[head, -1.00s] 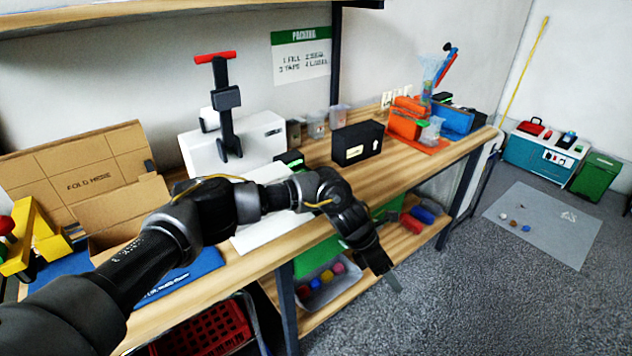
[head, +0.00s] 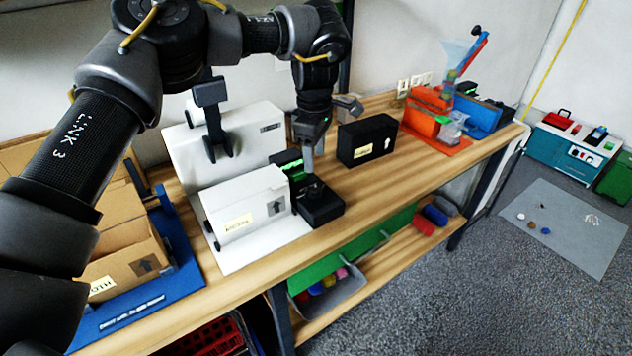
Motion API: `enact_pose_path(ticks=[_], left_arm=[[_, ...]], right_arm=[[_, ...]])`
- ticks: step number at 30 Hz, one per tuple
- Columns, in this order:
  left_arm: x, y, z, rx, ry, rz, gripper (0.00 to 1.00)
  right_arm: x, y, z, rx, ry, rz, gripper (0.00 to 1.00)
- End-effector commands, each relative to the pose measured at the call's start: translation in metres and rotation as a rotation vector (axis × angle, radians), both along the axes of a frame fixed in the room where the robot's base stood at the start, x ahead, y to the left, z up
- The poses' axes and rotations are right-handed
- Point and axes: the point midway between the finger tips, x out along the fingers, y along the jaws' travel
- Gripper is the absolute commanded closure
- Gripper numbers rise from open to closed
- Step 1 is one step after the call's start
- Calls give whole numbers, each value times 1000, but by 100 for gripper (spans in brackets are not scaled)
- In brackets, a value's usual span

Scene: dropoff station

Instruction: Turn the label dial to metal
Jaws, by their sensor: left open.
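The black label device (head: 322,210) with a lit green screen (head: 291,167) stands on the workbench beside a white box. A small dark round part, perhaps the dial, shows on its top but is mostly covered by my gripper. I cannot read its setting. My left gripper (head: 309,160) points down right above the device, its grey fingers open. I cannot tell whether the fingers touch the dial. My right gripper is not in view.
The white labelled box (head: 247,205) stands left of the device, with the white press (head: 225,145) behind. A black box (head: 367,140) stands to the right. An open cardboard box (head: 125,250) sits at the left. The bench front edge (head: 250,290) is clear.

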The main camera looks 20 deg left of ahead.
Motion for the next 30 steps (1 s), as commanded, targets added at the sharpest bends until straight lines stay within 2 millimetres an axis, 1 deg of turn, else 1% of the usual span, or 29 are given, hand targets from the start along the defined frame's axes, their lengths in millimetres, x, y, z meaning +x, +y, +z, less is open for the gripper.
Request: enact_pose_path(ticks=[1,3,5,8,9,12,15,19,24,28,30], left_arm=[[0,0,-11,-1,5,0,48],[0,1,-24,1,7,0,48],[0,0,-36,0,8,1,48],[1,0,-54,0,7,1,48],[1,0,-61,0,6,2,48],[1,0,-76,-1,5,2,48],[1,0,-87,-1,5,2,48],[1,0,-95,-1,4,1,48],[1,0,-97,-1,3,2,48],[1,0,-97,-1,3,2,48],[1,0,-97,-1,3,2,57]], right_arm=[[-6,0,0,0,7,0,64],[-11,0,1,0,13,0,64],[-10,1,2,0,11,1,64],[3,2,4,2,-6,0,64],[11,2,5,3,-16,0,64],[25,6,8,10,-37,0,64],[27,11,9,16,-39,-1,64],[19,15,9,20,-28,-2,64],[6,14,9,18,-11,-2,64],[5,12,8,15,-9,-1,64],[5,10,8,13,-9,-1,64]])
